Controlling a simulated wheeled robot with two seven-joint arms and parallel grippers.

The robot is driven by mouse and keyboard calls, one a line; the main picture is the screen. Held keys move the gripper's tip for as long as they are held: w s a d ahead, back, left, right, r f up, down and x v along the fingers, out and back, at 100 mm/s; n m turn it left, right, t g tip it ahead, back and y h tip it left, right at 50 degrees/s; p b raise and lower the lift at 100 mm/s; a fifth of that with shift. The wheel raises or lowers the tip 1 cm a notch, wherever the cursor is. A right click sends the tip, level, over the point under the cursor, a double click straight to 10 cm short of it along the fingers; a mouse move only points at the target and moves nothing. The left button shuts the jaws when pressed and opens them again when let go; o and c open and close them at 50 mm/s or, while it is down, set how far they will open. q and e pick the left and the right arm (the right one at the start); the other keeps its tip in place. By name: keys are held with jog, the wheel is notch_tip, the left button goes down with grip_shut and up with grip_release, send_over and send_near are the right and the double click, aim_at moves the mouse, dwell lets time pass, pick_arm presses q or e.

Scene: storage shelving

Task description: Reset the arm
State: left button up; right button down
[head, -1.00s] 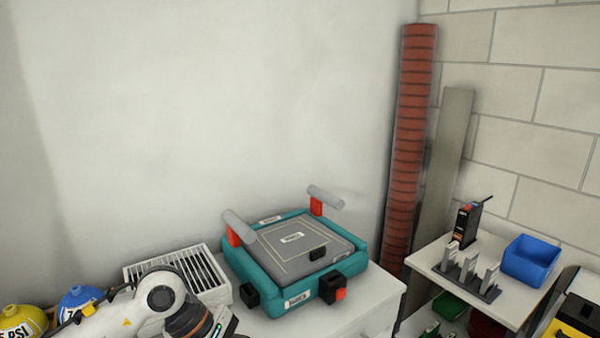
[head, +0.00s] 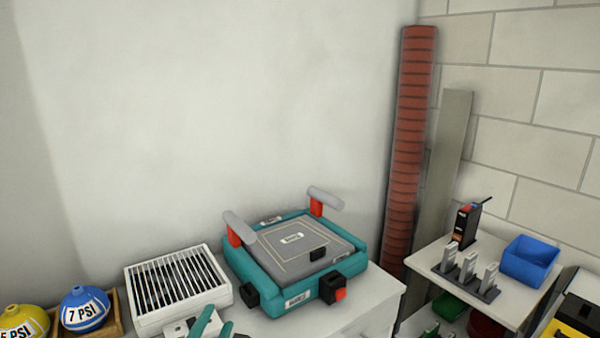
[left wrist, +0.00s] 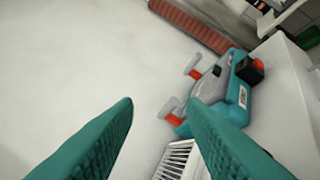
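My left gripper (head: 209,325) shows at the bottom edge of the head view, its teal fingertips in front of the white slatted box. In the left wrist view its two teal fingers (left wrist: 160,118) stand wide apart with nothing between them but the pale wall and part of the slatted box. Most of the left arm is out of the head view. My right gripper is in neither view.
A teal and grey machine (head: 300,250) with grey handles sits on a white cabinet (head: 375,310). The white slatted box (head: 180,285) stands left of it. Yellow (head: 22,322) and blue (head: 84,308) round bottles are at the lower left. A shelf at right holds a blue bin (head: 530,260).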

pick_arm(q)
jog(key=s+a+f+n+g+y, duration=0.2)
jog(key=s+a+f+n+g, duration=0.15)
jog(key=f, duration=0.45)
jog(key=s+a+f+n+g+y, duration=0.2)
jog(key=s+f+n+g, duration=0.3)
jog(key=f, duration=0.2)
jog(key=s+f+n+g, duration=0.1)
jog(key=s+f+g, duration=0.3)
jog(key=s, duration=0.3)
jog(key=s+f+n+g, duration=0.2)
jog(key=s+f+g, duration=0.15)
jog(key=s, duration=0.45)
notch_tip(320, 180, down, 24)
jog(key=g+p, duration=0.1)
jog(key=p, duration=0.1)
jog(key=s+a+f+p, duration=0.1)
jog(key=s+a+f, duration=0.1)
jog(key=s+f, duration=0.5)
jog(key=s+a+f+g+p, duration=0.1)
jog(key=s+f, duration=0.7)
jog(key=s, duration=0.2)
jog(key=shift+s+a, duration=0.15)
jog(key=shift+a, duration=0.2)
